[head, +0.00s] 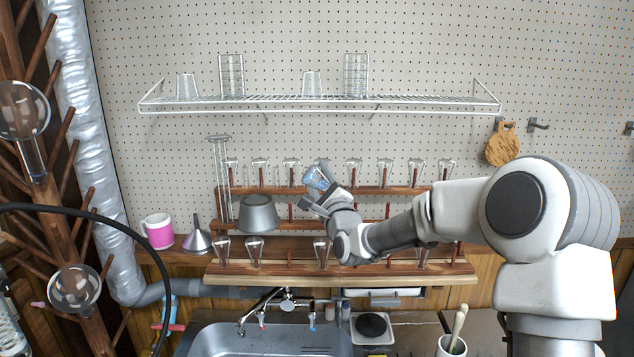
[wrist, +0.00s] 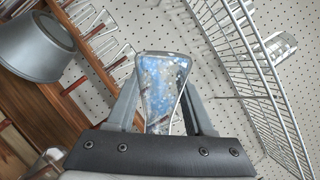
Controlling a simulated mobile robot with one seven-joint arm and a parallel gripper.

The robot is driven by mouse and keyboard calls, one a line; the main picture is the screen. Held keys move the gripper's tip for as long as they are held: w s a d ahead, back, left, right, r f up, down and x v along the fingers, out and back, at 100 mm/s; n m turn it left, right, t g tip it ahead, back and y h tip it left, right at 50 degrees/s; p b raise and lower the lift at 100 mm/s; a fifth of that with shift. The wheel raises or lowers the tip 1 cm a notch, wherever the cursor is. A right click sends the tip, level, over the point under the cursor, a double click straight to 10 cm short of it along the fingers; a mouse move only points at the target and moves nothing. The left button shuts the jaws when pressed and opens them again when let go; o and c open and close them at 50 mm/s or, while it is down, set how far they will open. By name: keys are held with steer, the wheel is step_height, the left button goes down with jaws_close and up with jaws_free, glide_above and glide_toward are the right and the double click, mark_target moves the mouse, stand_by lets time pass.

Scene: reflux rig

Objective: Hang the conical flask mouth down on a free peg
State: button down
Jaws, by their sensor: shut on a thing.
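The conical flask (head: 317,178) is clear glass with a blue tint. My gripper (head: 327,197) is shut on it, in front of the wooden peg rack (head: 300,267). In the wrist view the flask (wrist: 165,75) sits between the two fingers, its broad base away from my palm and its narrow end toward it. It looks tilted in the head view. Other flasks hang mouth down along the rack's upper row (head: 354,172) and lower row (head: 255,250). A bare peg (head: 290,213) shows on the middle tier, right of the grey pot. My arm hides part of the rack.
A wire shelf (head: 300,103) with glassware spans the wall above. A funnel (head: 197,238) and pink mug (head: 158,231) stand left. A sink (head: 270,340) lies below.

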steer(key=shift+w+d+f+m+t+h+b, duration=0.95)
steer(key=shift+w+m+h+b, duration=2.25)
steer(key=shift+w+m+b, duration=3.5)
step_height(320, 180, down, 7)
steer(key=s+m+b, duration=0.1)
steer(key=b, duration=0.8)
steer(key=shift+s+a+f+t, duration=0.2)
steer(key=shift+a+t, duration=0.15)
steer(key=shift+t, duration=0.1)
steer(key=shift+f+b, duration=0.55)
steer(key=shift+b, duration=0.25)
steer(key=shift+c, duration=1)
jaws_free()
